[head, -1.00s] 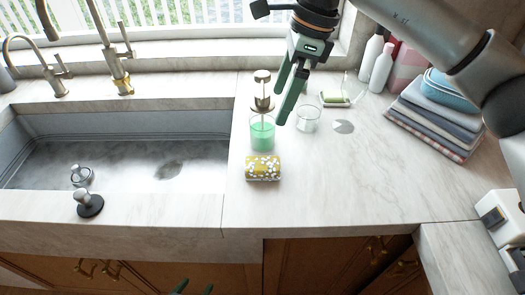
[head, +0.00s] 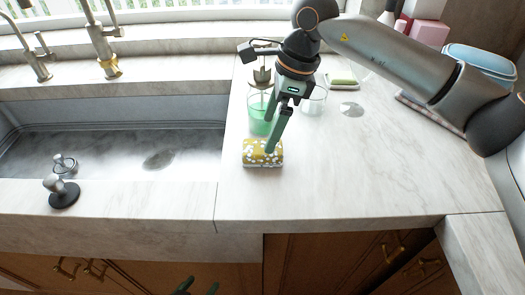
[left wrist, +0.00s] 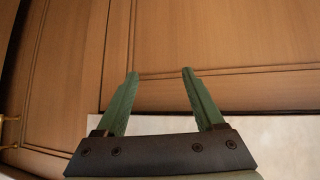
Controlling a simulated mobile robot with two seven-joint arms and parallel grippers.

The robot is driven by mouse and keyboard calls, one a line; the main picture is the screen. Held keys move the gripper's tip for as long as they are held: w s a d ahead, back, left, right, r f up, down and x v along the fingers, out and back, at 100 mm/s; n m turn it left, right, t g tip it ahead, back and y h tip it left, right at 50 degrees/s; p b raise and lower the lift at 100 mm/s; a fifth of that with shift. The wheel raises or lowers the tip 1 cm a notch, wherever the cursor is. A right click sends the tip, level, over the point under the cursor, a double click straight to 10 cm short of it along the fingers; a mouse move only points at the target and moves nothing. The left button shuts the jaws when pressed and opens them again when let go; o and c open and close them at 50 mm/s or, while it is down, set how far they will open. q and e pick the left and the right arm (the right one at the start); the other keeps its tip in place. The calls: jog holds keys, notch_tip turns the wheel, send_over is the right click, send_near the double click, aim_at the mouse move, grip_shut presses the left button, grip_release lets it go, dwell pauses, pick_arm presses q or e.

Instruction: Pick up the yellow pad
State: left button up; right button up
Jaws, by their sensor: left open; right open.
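The yellow pad (head: 250,153), a spotted yellow and white block, lies on the marble counter just right of the sink. My right gripper (head: 269,136) comes down over it from above, fingers apart. One green fingertip overlaps the pad's upper right part in the head view; whether it touches I cannot tell. Nothing is seen between the fingers. My left gripper (head: 196,287) shows only as fingertips at the bottom edge, low in front of the cabinets. In the left wrist view the left gripper (left wrist: 160,74) is open and empty, facing wooden cabinet doors.
A soap dispenser (head: 259,117) with green liquid stands right behind the pad. A glass (head: 313,101) and a green-edged pad (head: 343,81) are further back. The sink (head: 110,150) lies to the left. The counter right of the pad is clear.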

aim_at(253, 154)
jog(key=shift+x, duration=3)
jog(key=shift+d, duration=0.15)
jog(key=c, duration=1.3)
